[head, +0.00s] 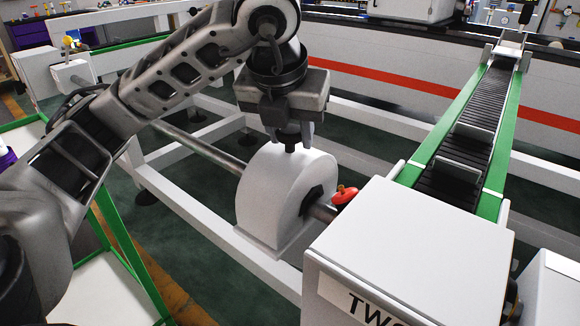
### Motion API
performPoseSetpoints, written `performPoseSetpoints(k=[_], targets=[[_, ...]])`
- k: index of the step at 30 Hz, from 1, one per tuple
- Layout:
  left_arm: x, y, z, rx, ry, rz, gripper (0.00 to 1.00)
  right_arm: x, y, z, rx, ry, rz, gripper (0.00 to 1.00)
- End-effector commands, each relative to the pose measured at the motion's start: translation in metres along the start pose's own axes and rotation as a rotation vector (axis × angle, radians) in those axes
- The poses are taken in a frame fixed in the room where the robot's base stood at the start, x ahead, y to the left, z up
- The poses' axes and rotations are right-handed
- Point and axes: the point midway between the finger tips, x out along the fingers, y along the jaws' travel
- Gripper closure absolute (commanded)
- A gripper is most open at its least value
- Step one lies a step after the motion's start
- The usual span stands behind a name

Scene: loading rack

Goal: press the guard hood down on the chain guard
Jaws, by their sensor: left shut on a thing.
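The white guard hood (283,190), with a rounded top and a flat front face, sits over a grey shaft at the centre of the head view. My left gripper (289,143) points straight down at the hood's top and is shut on a small dark part there, which looks like the hood's handle. The fingers hide most of that part. I cannot tell the chain guard apart from the hood, nor whether a gap lies between them. The hood looks upright. My right gripper is out of view.
A white box (410,250) with a red button (345,194) stands close to the right of the hood. The grey shaft (205,150) and white frame beams (185,205) lie to the left.

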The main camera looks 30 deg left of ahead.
Motion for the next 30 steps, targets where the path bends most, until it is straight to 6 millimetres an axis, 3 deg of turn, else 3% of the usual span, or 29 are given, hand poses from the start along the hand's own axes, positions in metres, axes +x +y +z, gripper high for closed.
performPoseSetpoints(k=[12,13,15,30], targets=[[0.0,0.0002,0.0002,-0.001,-0.003,-0.001,1.0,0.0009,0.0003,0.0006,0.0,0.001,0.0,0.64],[0.0,0.0002,0.0003,-0.001,-0.003,-0.001,0.55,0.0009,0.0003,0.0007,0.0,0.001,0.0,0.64],[0.0001,0.0002,0.0002,-0.001,-0.003,-0.001,0.38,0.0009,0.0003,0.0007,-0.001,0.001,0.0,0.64],[-0.0085,0.0002,0.0035,0.0,0.0,0.0,0.38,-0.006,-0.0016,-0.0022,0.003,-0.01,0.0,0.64]])
